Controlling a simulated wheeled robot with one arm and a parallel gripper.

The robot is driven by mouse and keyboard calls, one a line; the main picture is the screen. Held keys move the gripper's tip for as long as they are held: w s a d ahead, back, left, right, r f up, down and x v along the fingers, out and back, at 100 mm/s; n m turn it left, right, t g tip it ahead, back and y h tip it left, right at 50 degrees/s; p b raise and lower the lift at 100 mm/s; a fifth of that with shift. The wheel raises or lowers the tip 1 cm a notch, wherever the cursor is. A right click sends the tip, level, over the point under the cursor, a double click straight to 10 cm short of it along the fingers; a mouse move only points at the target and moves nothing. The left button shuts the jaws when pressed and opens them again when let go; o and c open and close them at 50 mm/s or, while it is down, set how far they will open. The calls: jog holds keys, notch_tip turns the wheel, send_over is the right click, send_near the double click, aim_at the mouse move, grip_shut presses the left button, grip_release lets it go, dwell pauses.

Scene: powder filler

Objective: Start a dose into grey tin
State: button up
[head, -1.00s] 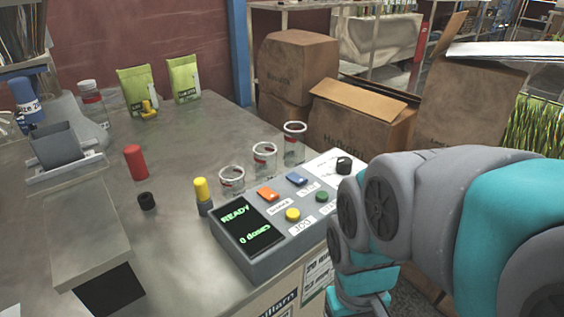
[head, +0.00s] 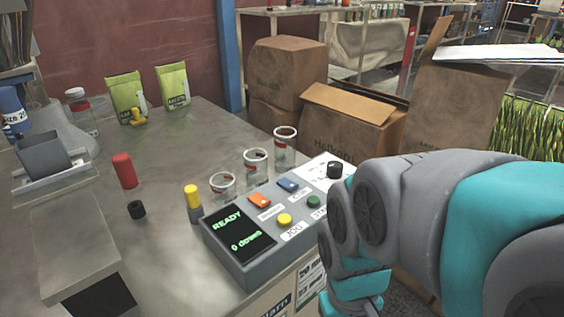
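The grey control box (head: 255,268) sits at the front right of the metal bench. Its dark screen (head: 238,234) reads "READY" and "0 doses". On its top are an orange switch (head: 259,201), a blue switch (head: 288,185), a yellow button (head: 285,220) and a green button (head: 313,201); labels sit beside them, one reading "JOG". The grey square tin (head: 44,157) stands on a light plate (head: 50,176) at the left, by the filler's base. My arm comes in from the right, in front of the box; my gripper's fingers are not visible.
Several clear jars (head: 255,166) stand behind the control box. A red cylinder (head: 123,170), a black cap (head: 137,210) and a yellow-topped post (head: 193,203) stand on the bench. Green bags (head: 124,98) are at the back. Cardboard boxes (head: 345,130) stand beyond the bench.

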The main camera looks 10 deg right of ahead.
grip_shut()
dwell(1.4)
